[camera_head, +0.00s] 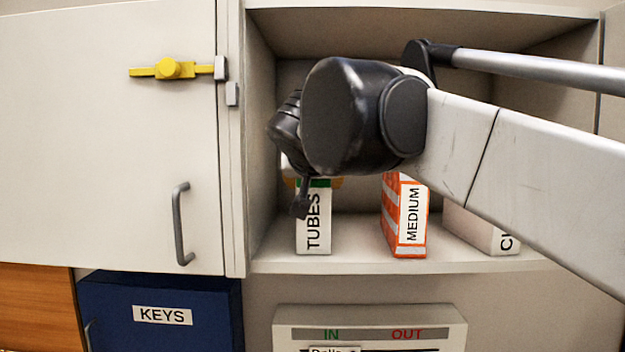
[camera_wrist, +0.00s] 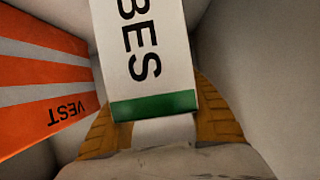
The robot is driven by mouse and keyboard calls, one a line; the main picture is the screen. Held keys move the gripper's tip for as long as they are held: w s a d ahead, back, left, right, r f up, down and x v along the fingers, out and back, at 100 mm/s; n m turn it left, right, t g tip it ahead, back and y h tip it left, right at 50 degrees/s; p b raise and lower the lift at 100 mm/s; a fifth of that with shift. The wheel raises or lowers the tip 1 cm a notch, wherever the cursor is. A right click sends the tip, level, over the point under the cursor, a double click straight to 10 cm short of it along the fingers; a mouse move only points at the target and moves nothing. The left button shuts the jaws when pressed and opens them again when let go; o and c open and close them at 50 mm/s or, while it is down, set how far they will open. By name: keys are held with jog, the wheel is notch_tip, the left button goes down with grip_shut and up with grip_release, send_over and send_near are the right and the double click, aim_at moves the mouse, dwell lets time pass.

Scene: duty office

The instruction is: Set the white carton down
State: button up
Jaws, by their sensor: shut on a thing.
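The white carton (camera_head: 314,243), marked TUBES with a green band near its top, is upright in the open cabinet compartment. It also shows in the wrist view (camera_wrist: 166,72). My gripper (camera_head: 315,183) is above it in the head view, partly hidden by my dark wrist. In the wrist view my gripper's yellow-brown fingers (camera_wrist: 158,108) are on both sides of the carton at its green-banded end, shut on it. The carton's base is at or very close to the shelf floor (camera_head: 350,257); I cannot tell whether it touches.
An orange-and-white striped carton (camera_head: 407,225), marked MEDIUM, stands right of it, with a gap between. Its VEST side (camera_wrist: 45,85) shows in the wrist view. Another pale carton (camera_head: 478,230) is farther right, partly behind my arm. The closed cabinet door (camera_head: 110,130) is left.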

jog(key=o, duration=1.4)
jog(key=shift+c, duration=0.2)
jog(key=b+v, duration=0.1)
jog(key=v, duration=1.1)
jog(key=shift+r, duration=0.15)
